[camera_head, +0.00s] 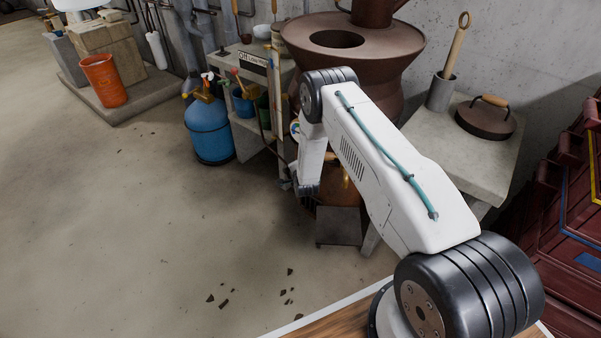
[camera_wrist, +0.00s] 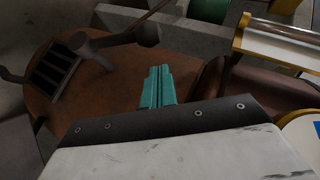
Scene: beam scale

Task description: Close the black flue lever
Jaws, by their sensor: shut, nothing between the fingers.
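In the wrist view, my gripper's teal fingers (camera_wrist: 158,76) are pressed together with nothing between them. They lie over a round rust-brown metal face (camera_wrist: 100,88). A dark lever (camera_wrist: 112,40) with a knobbed end sticks out beyond the fingertips, up and to the left. It looks like the black flue lever, and its knob appears close to the fingertips but apart from them. In the head view, the rust-brown stove (camera_head: 398,52) stands behind my arm. My arm reaches down in front of it, and my fingers and the lever cannot be made out there.
A dark slotted grille (camera_wrist: 52,72) sits left of the lever. A brass-edged framed part (camera_wrist: 275,38) is at the upper right. In the head view, a blue gas bottle (camera_head: 209,130) stands left of the stove and a stone bench (camera_head: 455,150) right.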

